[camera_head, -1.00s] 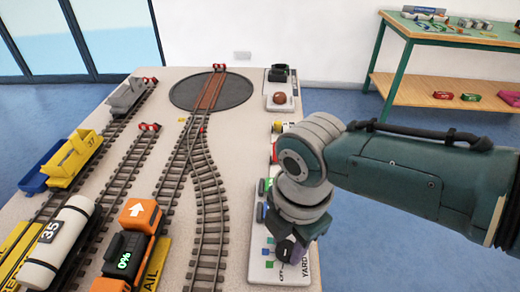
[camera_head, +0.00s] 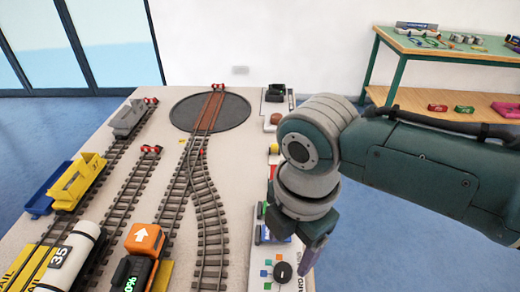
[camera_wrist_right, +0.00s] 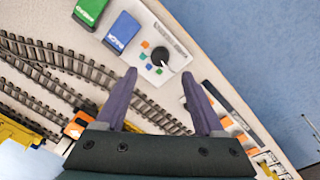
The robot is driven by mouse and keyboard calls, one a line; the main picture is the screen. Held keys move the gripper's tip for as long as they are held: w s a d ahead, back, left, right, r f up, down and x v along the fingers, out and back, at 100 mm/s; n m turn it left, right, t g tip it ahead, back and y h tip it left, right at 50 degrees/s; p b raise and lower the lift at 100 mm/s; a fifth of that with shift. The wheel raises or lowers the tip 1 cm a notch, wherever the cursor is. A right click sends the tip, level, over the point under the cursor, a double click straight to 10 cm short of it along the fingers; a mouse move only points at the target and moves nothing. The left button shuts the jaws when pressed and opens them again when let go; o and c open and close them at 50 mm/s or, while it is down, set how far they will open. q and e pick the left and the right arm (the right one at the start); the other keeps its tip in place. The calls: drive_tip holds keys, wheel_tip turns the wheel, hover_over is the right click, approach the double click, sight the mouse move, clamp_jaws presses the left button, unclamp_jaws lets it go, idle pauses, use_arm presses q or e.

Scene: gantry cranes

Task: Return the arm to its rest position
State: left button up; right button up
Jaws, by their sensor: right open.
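My right arm comes in from the right in the head view. Its gripper (camera_head: 312,256) points down over the right edge of the table, beside the control panel with a black knob (camera_head: 283,271). In the right wrist view the two purple fingers of the right gripper (camera_wrist_right: 160,106) are spread apart with nothing between them. The black knob (camera_wrist_right: 160,57) shows beyond the fingertips, apart from them, with green and blue buttons nearby. My left gripper is in neither view.
The table (camera_head: 248,140) bears rail tracks, a turntable (camera_head: 210,112), a grey wagon (camera_head: 130,118), a yellow wagon (camera_head: 78,182), a white tank wagon (camera_head: 72,256) and an orange-black engine (camera_head: 141,252). A shelf bench (camera_head: 440,98) stands at the back right. Blue floor lies right of the table.

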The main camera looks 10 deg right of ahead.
wheel_tip(320, 180, up, 2)
drive_tip(key=shift+s+r, duration=0.1)
drive_tip(key=shift+r, duration=0.1)
idle(0.3)
